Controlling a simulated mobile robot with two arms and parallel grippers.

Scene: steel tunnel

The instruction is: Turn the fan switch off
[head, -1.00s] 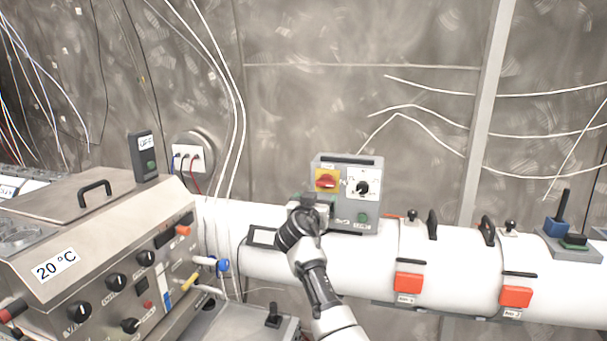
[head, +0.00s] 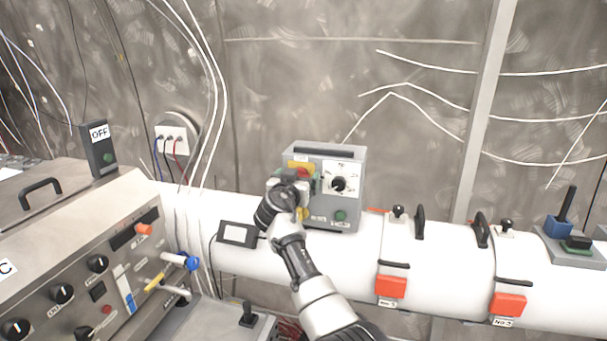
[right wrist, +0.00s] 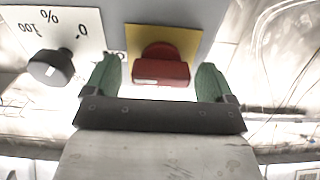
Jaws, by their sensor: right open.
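A grey control box (head: 352,206) stands on the white pipe. Its red rotary switch on a yellow plate (head: 301,166) is partly hidden by my right gripper (head: 298,181) in the head view. In the right wrist view the red switch (right wrist: 160,70) sits in front of the yellow plate, its handle lying across the picture. My right gripper (right wrist: 160,84) is open, with one green finger on each side of the switch. Gaps show between the fingers and the handle. My left gripper is not in view.
A dial (head: 339,184) sits right of the switch, with a green button (head: 340,215) below it. A steel machine (head: 75,245) with knobs stands at left. White cables hang behind. Red-handled clamps (head: 391,286) sit on the white pipe (head: 430,259) at right.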

